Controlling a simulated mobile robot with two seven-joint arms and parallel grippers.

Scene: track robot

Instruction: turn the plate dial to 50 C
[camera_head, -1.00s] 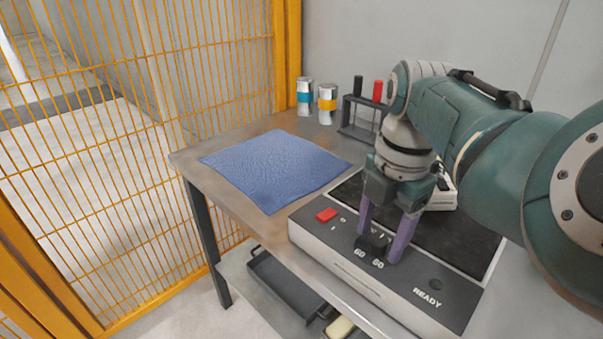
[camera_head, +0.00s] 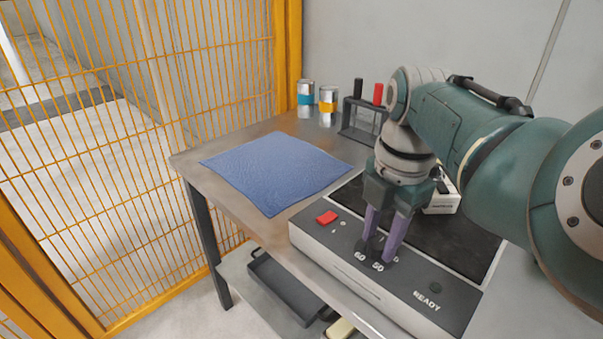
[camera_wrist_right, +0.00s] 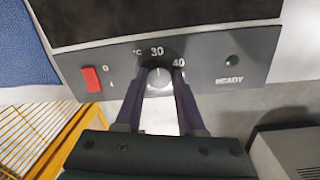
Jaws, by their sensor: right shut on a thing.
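The hot plate (camera_head: 452,291) has a dark top and a dark front panel with a red switch (camera_head: 326,217). The plate dial (camera_wrist_right: 159,79) is a round grey knob on that panel, between my fingers in the right wrist view. My right gripper (camera_head: 377,250) points down with its purple fingers shut on the dial. The marks 60 and 50 show at the fingertips in the head view; °C, 30 and 40 show in the wrist view. The fingers hide part of the scale, and I cannot tell the dial's exact setting. My left gripper is out of view.
A blue cloth (camera_head: 275,171) lies left of the plate on the metal table. Two cans (camera_head: 327,100) and a rack (camera_head: 362,117) with black and red items stand behind. A dark tray (camera_head: 285,287) sits on the lower shelf. A yellow mesh fence (camera_head: 150,130) stands left.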

